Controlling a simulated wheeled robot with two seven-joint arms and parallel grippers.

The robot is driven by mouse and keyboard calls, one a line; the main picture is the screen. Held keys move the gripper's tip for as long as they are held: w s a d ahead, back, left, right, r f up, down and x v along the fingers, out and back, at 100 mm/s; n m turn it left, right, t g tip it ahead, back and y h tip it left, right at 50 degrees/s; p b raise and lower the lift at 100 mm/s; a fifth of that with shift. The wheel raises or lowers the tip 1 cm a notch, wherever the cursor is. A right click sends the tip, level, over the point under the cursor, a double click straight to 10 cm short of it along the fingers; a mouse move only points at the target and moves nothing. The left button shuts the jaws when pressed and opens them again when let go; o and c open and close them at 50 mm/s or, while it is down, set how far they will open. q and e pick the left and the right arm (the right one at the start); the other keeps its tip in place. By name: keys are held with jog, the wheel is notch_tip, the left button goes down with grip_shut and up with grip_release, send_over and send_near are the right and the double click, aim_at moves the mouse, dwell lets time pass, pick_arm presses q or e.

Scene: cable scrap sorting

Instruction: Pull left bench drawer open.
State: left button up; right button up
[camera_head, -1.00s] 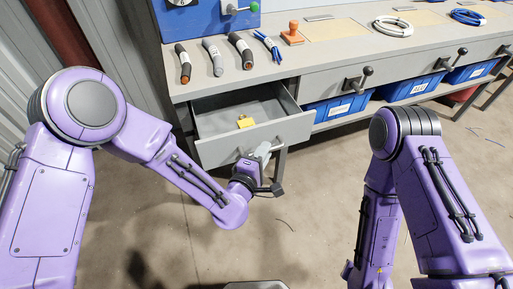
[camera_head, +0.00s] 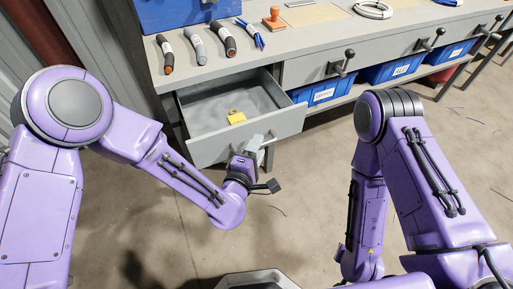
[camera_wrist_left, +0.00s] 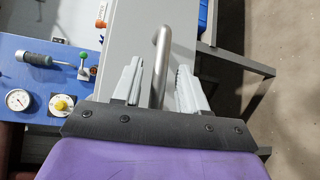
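The left bench drawer (camera_head: 247,137) stands well open in the head view. My left gripper (camera_head: 261,146) is at the drawer front and covers most of the handle there. In the left wrist view, the bent metal handle (camera_wrist_left: 160,48) runs between the two fingers of my left gripper (camera_wrist_left: 157,84). The fingers stand apart, with a visible gap on each side of the bar. My right arm shows at the right of the head view; its gripper is out of frame.
On the grey bench top (camera_head: 335,40) lie several cable pieces (camera_head: 197,46), an orange-handled stamp (camera_head: 273,18) and a white cable coil (camera_head: 373,9). Blue bins (camera_head: 316,92) stand on the shelf below. The floor (camera_head: 300,195) before the drawer is mostly clear.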

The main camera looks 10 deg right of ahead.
pick_arm(q)
jog(key=v, duration=1)
jog(key=shift+s+b, duration=0.3)
jog(key=shift+b, duration=0.15)
jog(key=shift+a, duration=0.1)
jog(key=s+a+f+m+g+y+p, duration=0.2)
jog(key=a+f+m+g+y+p, duration=0.25)
jog(key=a+f+m, duration=0.4)
jog(key=s+a+f+g+y+p, duration=0.2)
jog(key=s+a, duration=0.5)
jog(key=a, duration=0.4)
jog(key=s+a+f+n+g+y+p, duration=0.1)
jog(key=s+a+f+g+y+p, duration=0.2)
jog(key=s+a, duration=0.4)
jog(key=a+f+g+y, duration=0.1)
jog(key=a, duration=0.2)
jog(key=shift+s+a+g, duration=0.35)
jog(key=shift+s+a, duration=0.05)
